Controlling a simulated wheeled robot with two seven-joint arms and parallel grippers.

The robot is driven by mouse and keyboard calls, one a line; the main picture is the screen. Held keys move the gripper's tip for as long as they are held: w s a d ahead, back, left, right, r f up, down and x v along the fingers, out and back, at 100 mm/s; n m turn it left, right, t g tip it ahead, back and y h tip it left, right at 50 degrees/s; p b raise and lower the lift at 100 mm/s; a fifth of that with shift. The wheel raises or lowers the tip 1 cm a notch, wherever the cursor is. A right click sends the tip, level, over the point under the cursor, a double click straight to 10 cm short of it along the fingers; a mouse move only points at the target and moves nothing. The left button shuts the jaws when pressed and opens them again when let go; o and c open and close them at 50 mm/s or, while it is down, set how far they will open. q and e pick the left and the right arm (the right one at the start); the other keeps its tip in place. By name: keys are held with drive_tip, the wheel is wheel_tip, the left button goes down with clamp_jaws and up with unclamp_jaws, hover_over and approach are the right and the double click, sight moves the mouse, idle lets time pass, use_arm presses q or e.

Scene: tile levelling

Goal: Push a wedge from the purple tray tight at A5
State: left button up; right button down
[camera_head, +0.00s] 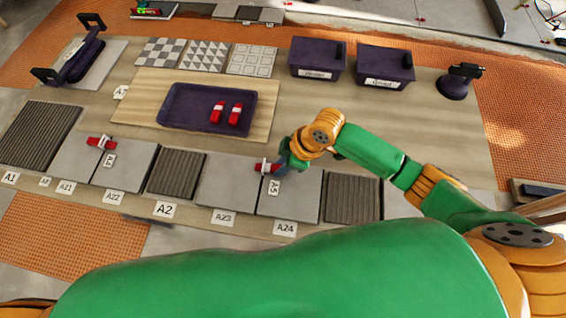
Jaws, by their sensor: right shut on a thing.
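The purple tray (186,107) lies on a wooden board and holds two red wedges, one on the left (217,111) and one on the right (235,114). The A5 label (273,186) lies near the joint between two grey tiles, A23 (225,184) and A24 (302,196). A red wedge (261,167) with a white clip sits at the far end of that joint. My right gripper (276,166) is shut on this wedge from the right and hides part of it. How deep the wedge sits cannot be told. My left gripper is out of view.
Another red wedge (96,141) with a white clip is at the A4 joint. Dark ribbed tiles (176,172) lie among the grey ones. Two purple bins (318,60) and a dark handled tool (454,87) stand at the back right. Bare board lies right of the tray.

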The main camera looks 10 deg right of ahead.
drive_tip(key=shift+w+a+r, duration=0.1)
drive_tip(key=c, duration=0.6)
unclamp_jaws()
